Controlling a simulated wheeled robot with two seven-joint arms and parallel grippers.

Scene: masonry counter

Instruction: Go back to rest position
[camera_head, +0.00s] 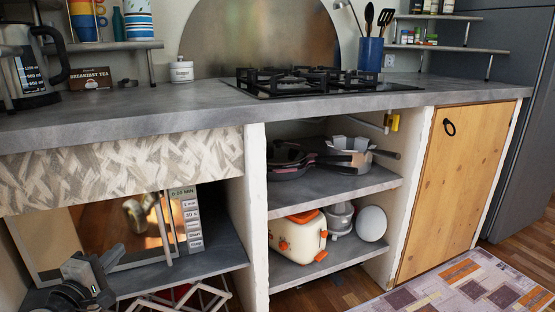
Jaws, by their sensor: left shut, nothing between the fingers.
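My left gripper (98,268) is at the lower left of the head view, dark grey and shut with nothing held. It is in front of the microwave (150,232), whose glossy door reflects the room, and appears apart from it, though the depth is hard to judge. The microwave stands on the lower left shelf under a patterned panel (120,165). My right gripper is not in view.
The grey counter (210,105) runs above, with a gas hob (305,82) and a kettle (28,75). Open shelves hold pans (290,160) and an orange-and-cream toaster (298,238). A wooden cabinet door (450,175) is shut at right. A patterned rug (470,288) lies on the floor.

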